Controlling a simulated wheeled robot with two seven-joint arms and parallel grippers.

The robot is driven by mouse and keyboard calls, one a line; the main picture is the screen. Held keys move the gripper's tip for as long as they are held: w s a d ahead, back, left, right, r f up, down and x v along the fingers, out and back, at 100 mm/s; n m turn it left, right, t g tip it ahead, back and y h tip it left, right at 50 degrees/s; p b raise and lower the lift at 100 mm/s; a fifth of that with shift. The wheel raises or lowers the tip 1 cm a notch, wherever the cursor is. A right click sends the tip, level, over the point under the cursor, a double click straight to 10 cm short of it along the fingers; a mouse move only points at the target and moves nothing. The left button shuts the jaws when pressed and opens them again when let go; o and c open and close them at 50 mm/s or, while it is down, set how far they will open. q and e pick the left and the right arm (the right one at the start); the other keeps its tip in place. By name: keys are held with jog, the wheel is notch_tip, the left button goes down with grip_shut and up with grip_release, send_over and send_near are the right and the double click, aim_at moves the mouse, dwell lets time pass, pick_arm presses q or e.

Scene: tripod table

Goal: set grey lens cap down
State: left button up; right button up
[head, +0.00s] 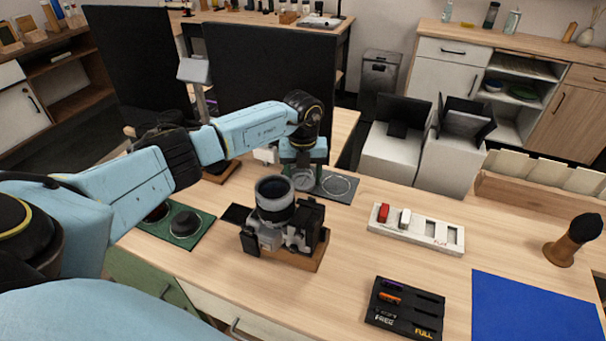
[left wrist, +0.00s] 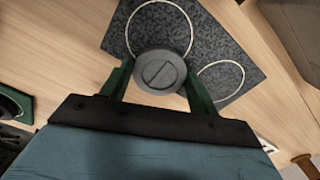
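The round grey lens cap (left wrist: 160,71) shows in the left wrist view between the green fingers of my left gripper (left wrist: 158,78). Both fingers meet its rim and the gripper is shut on it. In the head view my left gripper (head: 304,168) points down behind the camera, with the cap (head: 303,182) under it. A dark speckled mat (head: 341,189) with two white ring outlines lies beneath; in the wrist view the cap overlaps the lower edge of one ring (left wrist: 190,35). The gap between cap and mat is hard to tell. My right gripper is not in view.
A camera with an upright lens (head: 275,206) sits on a wooden stand (head: 310,262) in front of the gripper. A green mat (head: 178,229) with dark round parts is at left. A white slotted tray (head: 421,231), black battery tray (head: 404,308) and blue mat (head: 535,308) are at right.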

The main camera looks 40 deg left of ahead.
aim_at(303, 180)
pick_arm(q)
jog(key=o, duration=0.4)
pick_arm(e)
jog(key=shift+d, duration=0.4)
pick_arm(q)
notch_tip(303, 180, up, 12)
jog(key=shift+r+p, duration=0.2)
jog(key=shift+p, duration=0.3)
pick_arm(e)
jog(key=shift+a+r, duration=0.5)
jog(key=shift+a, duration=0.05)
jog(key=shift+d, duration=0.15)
